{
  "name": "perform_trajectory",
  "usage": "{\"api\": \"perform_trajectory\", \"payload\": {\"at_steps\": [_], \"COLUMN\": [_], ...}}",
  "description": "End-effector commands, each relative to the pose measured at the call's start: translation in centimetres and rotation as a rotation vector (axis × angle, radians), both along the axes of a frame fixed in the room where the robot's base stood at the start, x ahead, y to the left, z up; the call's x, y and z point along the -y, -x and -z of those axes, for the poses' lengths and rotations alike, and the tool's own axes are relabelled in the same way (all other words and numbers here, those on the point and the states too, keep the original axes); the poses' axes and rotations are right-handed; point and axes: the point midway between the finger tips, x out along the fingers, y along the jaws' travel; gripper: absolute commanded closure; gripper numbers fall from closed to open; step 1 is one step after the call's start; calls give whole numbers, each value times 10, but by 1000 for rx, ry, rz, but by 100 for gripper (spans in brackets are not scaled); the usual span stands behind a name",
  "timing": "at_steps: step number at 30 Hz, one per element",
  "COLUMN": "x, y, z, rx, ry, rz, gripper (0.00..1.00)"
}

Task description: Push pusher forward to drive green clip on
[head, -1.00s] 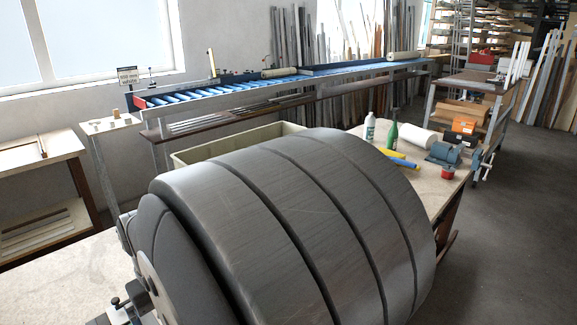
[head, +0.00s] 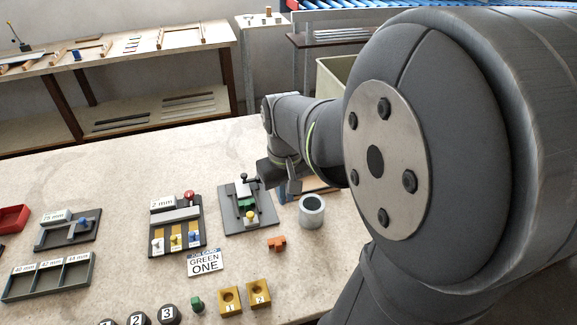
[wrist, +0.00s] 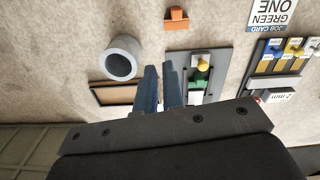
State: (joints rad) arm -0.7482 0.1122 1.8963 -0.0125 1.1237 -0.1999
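A dark fixture plate (head: 262,221) lies on the bench in the head view, with a green clip (head: 246,204) in its middle and a yellow knob (head: 250,216) at its near side. A black-knobbed part, which looks like the pusher (head: 244,178), stands at its far side. My gripper (head: 276,182) is at the plate's far right corner. In the wrist view my two fingers (wrist: 161,70) are a narrow gap apart, with no object visible between them. The green clip (wrist: 197,83) is to their right; the pusher is hidden there.
A grey cylinder (head: 312,211) and an orange piece (head: 277,243) lie right of and in front of the fixture. A 2 mm rack (head: 178,226) stands left. A job card (head: 206,263) reads GREEN ONE. Yellow blocks (head: 230,302) are at the front. Bare bench lies behind the fixtures.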

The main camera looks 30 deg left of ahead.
Motion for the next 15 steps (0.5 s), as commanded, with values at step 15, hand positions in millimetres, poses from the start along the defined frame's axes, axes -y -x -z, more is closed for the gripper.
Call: {"api": "perform_trajectory", "payload": {"at_steps": [15], "x": [-39], "y": [46], "z": [-4], "rx": [95], "ry": [70], "rz": [-1178], "gripper": [100]}}
